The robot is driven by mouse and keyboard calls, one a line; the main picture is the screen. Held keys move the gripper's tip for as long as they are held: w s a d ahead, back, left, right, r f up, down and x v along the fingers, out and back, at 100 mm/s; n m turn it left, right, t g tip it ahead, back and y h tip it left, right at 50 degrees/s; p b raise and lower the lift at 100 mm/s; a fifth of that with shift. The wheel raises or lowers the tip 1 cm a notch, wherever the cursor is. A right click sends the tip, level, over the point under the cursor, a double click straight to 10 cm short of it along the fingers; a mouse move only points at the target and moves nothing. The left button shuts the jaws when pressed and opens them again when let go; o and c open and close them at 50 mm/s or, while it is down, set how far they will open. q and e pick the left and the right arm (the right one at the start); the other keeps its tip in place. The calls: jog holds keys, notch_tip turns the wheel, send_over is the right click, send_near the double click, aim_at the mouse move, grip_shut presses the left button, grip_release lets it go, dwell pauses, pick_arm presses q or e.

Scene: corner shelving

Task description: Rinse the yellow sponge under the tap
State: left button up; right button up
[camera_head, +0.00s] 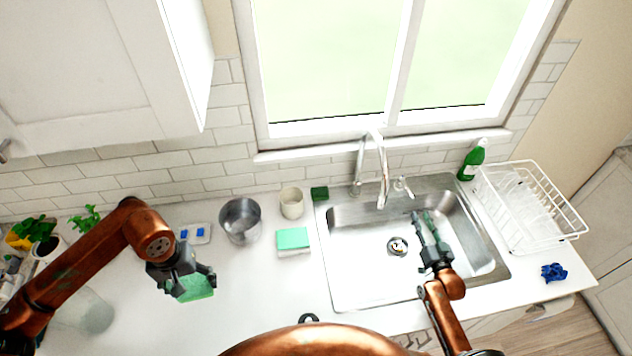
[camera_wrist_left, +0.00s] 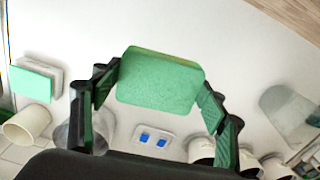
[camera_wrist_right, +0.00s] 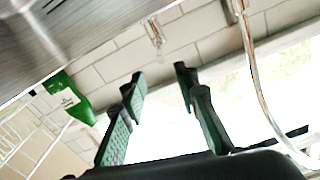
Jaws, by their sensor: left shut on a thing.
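My left gripper (camera_head: 189,279) is shut on a green sponge (camera_head: 197,289) above the counter, left of the sink. In the left wrist view the sponge (camera_wrist_left: 160,85) sits between the two fingers and looks green all over; I see no yellow sponge. The steel tap (camera_head: 383,170) arches at the back of the sink (camera_head: 350,285); it also shows in the right wrist view (camera_wrist_right: 252,75). I cannot see water running. My right gripper (camera_head: 422,216) is over the basin, with its fingers apart and nothing between them in the right wrist view (camera_wrist_right: 158,84).
A green-topped white sponge (camera_head: 293,239), a metal pot (camera_head: 240,221), a cream cup (camera_head: 291,203) and a dark green block (camera_head: 319,193) stand between the left gripper and the sink. A green bottle (camera_head: 471,160) and white dish rack (camera_head: 530,205) are on the right.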

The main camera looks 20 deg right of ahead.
aim_at(412, 195)
jog(key=w, duration=0.3)
jog(key=w+d, duration=0.1)
jog(key=w, duration=0.6)
jog(key=shift+w+d, duration=0.15)
jog(key=shift+w, duration=0.2)
jog(key=shift+r, duration=0.1)
jog(key=shift+c, duration=0.7)
grip_shut()
